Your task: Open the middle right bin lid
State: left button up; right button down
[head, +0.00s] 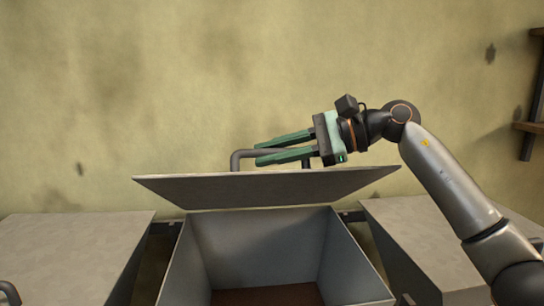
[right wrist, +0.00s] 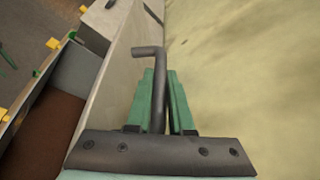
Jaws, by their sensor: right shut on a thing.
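The grey bin lid (head: 270,190) is raised in the middle of the head view, tilted up above its open bin (head: 265,245). The lid's bent grey bar handle (head: 238,160) stands on its far side. My right gripper (head: 257,154) reaches in from the right above the lid, its green fingers shut on the handle. In the right wrist view the handle (right wrist: 158,95) runs between the two fingers of my right gripper (right wrist: 160,73), with the lid (right wrist: 112,85) to the left. My left gripper is not in view.
Closed grey lids flank the open bin on the left (head: 70,250) and right (head: 425,245). A plain yellowish wall (head: 200,80) stands close behind. A brown shelf (head: 530,127) is at the far right. The bin's brown bottom (head: 265,297) shows partly.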

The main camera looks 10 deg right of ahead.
jog(key=c, duration=0.8)
grip_release()
jog(key=shift+w+f, duration=0.1)
jog(key=shift+d, duration=0.15)
jog(key=shift+d, duration=0.3)
jog(key=b+v, duration=0.2)
jog(key=v, duration=0.9)
jog(key=shift+s+d+r, duration=0.25)
jog(key=shift+s+d, duration=0.05)
jog(key=shift+c, duration=0.2)
